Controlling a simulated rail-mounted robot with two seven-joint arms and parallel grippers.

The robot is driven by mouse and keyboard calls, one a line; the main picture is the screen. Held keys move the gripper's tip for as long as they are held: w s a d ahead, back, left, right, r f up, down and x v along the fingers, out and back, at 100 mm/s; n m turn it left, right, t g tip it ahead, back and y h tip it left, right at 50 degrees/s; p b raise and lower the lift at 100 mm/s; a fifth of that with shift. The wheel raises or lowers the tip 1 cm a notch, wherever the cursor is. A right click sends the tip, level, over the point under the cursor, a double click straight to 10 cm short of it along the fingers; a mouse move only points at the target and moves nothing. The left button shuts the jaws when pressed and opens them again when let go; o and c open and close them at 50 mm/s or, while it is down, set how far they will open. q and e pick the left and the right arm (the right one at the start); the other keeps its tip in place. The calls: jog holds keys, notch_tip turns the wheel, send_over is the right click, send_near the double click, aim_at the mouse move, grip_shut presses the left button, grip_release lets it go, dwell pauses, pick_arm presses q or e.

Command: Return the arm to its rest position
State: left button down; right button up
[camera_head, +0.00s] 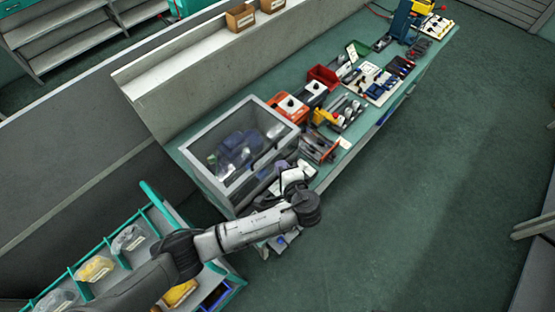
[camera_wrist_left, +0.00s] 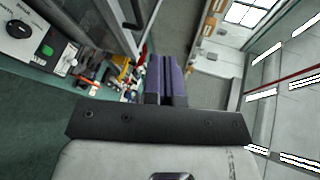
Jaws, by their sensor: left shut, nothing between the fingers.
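My left arm (camera_head: 245,230) reaches in from the lower left of the head view and bends back at a dark joint beside the front of the bench. My left gripper shows in the wrist view (camera_wrist_left: 167,78), with its two purple fingers together and nothing between them. In the head view it is small and partly hidden by the wrist, close to the near right side of the grey-framed clear case (camera_head: 187,152). I cannot tell whether it touches the case. My right gripper is in neither view.
The green bench (camera_head: 330,170) carries a red bin (camera_head: 323,76), white-topped units and tools beyond the case. A teal-edged rack with bagged parts (camera_head: 95,268) stands at the lower left. The green floor (camera_head: 430,190) on the right is open.

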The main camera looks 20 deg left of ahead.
pick_arm(q)
jog(key=shift+s+d+r, duration=0.15)
jog(key=shift+s+d, duration=0.1)
jog(key=shift+s, duration=0.05)
